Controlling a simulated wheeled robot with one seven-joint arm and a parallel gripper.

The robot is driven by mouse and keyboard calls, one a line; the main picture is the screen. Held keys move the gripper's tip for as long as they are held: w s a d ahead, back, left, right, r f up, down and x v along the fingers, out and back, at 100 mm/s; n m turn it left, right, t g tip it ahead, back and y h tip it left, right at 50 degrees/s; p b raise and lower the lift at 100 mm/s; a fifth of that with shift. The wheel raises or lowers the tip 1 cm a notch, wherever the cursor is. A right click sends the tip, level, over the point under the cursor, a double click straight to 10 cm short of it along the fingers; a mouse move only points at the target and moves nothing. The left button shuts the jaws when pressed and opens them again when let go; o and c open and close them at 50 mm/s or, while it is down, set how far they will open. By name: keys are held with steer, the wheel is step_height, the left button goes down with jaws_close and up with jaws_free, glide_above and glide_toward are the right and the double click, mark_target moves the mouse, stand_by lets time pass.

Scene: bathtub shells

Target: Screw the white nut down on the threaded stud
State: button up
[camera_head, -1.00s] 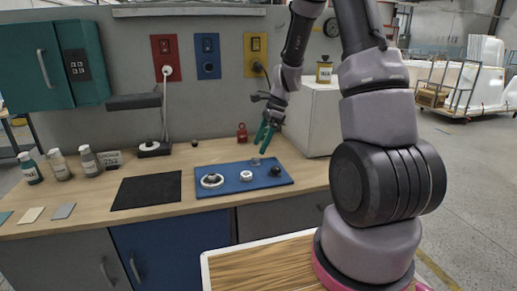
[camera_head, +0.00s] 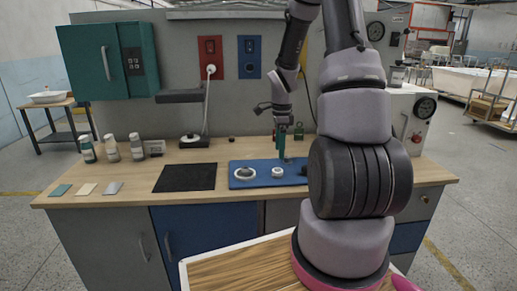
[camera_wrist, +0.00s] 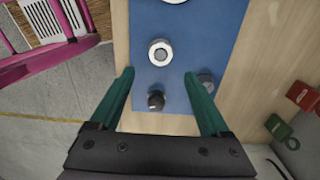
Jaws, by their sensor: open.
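The white nut (camera_head: 277,172) sits on the blue mat on the bench. In the wrist view the white nut (camera_wrist: 160,52) is a white ring with a grey centre; I cannot tell whether it is on the threaded stud. My gripper (camera_head: 281,157) points down over the mat's back part. In the wrist view my gripper (camera_wrist: 160,78) is open, its teal fingers apart with nothing held. The nut lies just beyond the fingertips, between their lines. A dark knob-like piece (camera_wrist: 156,100) shows between the fingers, and a grey piece (camera_wrist: 205,82) lies by the right fingertip.
The blue mat (camera_head: 262,184) also holds a larger white ring-shaped part (camera_head: 244,174) at left. A black mat (camera_head: 186,178) lies further left, with several bottles (camera_head: 112,149) beyond. A white cabinet (camera_head: 405,115) stands right. The bench front between the mats is clear.

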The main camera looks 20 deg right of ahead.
mark_target(278, 170)
steer(key=shift+a+f, duration=0.15)
steer(key=shift+f, duration=0.4)
step_height(278, 170, down, 5)
steer(key=shift+w+a+f, duration=0.1)
steer(key=shift+a+f, duration=0.05)
steer(key=shift+f, duration=0.8)
